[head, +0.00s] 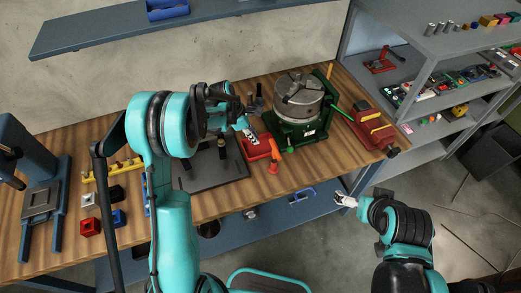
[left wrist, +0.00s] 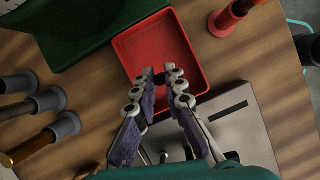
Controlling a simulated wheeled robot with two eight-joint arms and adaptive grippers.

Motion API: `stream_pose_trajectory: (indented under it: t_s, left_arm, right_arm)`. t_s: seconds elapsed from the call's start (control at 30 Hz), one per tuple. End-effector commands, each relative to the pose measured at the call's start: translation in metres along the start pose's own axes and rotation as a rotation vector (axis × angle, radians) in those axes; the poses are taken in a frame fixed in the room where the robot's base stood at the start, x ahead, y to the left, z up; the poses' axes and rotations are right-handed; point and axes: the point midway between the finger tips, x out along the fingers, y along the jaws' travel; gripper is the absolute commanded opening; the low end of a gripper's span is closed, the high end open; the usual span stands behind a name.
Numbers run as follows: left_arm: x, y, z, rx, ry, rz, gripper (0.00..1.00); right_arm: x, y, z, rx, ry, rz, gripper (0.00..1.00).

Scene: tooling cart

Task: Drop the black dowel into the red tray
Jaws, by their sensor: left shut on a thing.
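The red tray (head: 259,152) sits on the wooden bench beside the green-based rotary chuck. It fills the upper middle of the left wrist view (left wrist: 191,45), and its visible floor is bare. My left gripper (head: 250,134) is over the tray. In the left wrist view its fingertips (left wrist: 159,78) are closed over the tray's near part, on a small dark piece, the black dowel (left wrist: 159,78), seen nearly end-on and mostly hidden by the fingers. My right gripper (head: 344,200) is off the bench's front edge, too small to read its fingers.
The green chuck base (head: 295,128) stands right behind the tray. An orange-red upright piece (head: 272,160) stands in front. Several grey-collared rods (left wrist: 47,100) stand at left in the left wrist view. A dark grey plate (head: 215,175) lies nearby. A red cube (head: 90,228) is at far left.

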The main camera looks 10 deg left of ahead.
Motion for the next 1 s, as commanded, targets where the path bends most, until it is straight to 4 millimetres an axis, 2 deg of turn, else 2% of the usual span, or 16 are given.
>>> stream_pose_trajectory:
  t_s: [0.1, 0.4, 0.43, 0.5, 0.53, 0.83, 1.0]
  left_arm:
    - [0.013, 0.0, -0.005, 0.001, 0.0, 0.0, 0.0]
    - [0.014, 0.0, -0.006, 0.001, 0.0, -0.001, 0.0]
    - [0.014, 0.0, -0.006, 0.001, 0.0, -0.001, 0.13]
    - [0.014, 0.0, -0.006, 0.001, 0.0, -0.001, 0.32]
    - [0.014, 0.0, -0.006, 0.001, 0.0, -0.001, 0.35]
    - [0.013, 0.0, -0.006, 0.001, 0.0, -0.001, 0.35]
    - [-0.005, 0.0, -0.006, 0.0, 0.0, 0.0, 0.35]
  right_arm:
    - [0.007, 0.0, 0.005, 0.0, 0.0, 0.0, 1.0]
    - [0.007, 0.0, 0.005, 0.0, 0.0, 0.0, 1.0]
    - [0.007, 0.0, 0.005, 0.0, 0.0, 0.0, 1.0]
    - [0.007, 0.0, 0.005, 0.0, 0.0, 0.0, 1.0]
    - [0.007, 0.0, 0.005, 0.0, 0.0, 0.0, 1.0]
    - [0.007, 0.0, 0.005, 0.0, 0.0, 0.0, 1.0]
    - [0.007, 0.0, 0.005, 0.0, 0.0, 0.0, 1.0]
